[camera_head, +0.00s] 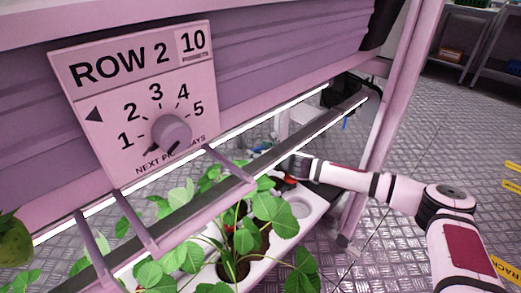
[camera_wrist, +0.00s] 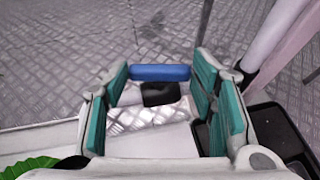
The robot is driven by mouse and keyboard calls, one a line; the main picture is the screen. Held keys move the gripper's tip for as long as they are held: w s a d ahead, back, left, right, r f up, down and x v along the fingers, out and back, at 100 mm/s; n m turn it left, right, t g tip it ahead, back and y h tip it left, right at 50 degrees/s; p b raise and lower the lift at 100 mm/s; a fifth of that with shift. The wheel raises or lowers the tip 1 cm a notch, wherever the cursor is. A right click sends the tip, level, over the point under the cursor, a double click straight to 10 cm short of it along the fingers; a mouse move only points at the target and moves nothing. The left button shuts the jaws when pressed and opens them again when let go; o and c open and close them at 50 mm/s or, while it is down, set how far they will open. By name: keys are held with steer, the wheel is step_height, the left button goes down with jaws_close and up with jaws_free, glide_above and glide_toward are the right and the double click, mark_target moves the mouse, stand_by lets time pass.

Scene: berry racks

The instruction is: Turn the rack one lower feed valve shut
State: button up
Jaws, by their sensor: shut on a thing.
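In the wrist view, a blue bar-shaped valve handle (camera_wrist: 160,72) lies crosswise between the fingertips of my gripper (camera_wrist: 162,76). Its two ends meet the teal finger pads, so my gripper is shut on it. A dark block (camera_wrist: 161,94) shows just below the handle, between the fingers. In the head view, my arm reaches in from the right under the rack, and my gripper (camera_head: 267,151) is small there, partly hidden by the rack's bars. The held handle cannot be made out clearly in that view.
A white planter trough (camera_head: 312,206) with leafy berry plants (camera_head: 265,207) runs close below my gripper. Lit rack bars (camera_head: 325,117) pass above it. A pink rack post (camera_head: 390,110) stands near my forearm. A ROW 2 sign with a dial (camera_head: 172,133) hangs at the left.

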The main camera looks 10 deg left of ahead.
mark_target(255, 149)
steer(key=m+t+h, duration=0.1)
steer(key=m+h, duration=0.1)
steer(key=a+m+t+h+p, duration=0.1)
steer(key=h, duration=0.1)
steer(key=m+h+p, duration=0.1)
steer(key=m+h, duration=0.1)
steer(key=shift+s+a+r+m+t, duration=0.1)
steer(key=shift+s+a+m+t, duration=0.1)
steer(key=shift+s+m+t, duration=0.15)
steer(key=m+h+p, duration=0.1)
steer(key=m+h, duration=0.1)
steer(key=a+m+h+p, duration=0.1)
steer(key=m+h, duration=0.1)
steer(key=h, duration=0.1)
steer(key=m+h, duration=0.2)
steer(key=m+g+h, duration=0.1)
steer(key=h, duration=0.1)
steer(key=shift+w+a+m+b, duration=0.15)
steer(key=shift+w+m+b, duration=0.05)
steer(key=shift+m+b, duration=0.15)
steer(key=shift+w+a+m+g+h+b, duration=0.1)
steer(key=shift+m+g+h+b, duration=0.55)
steer(key=shift+m+h+b, duration=0.3)
steer(key=shift+m, duration=0.25)
steer(key=o, duration=1.1)
steer(key=shift+w, duration=0.1)
steer(key=shift+o, duration=0.2)
steer(key=shift+h, duration=0.25)
steer(key=v, duration=1.2)
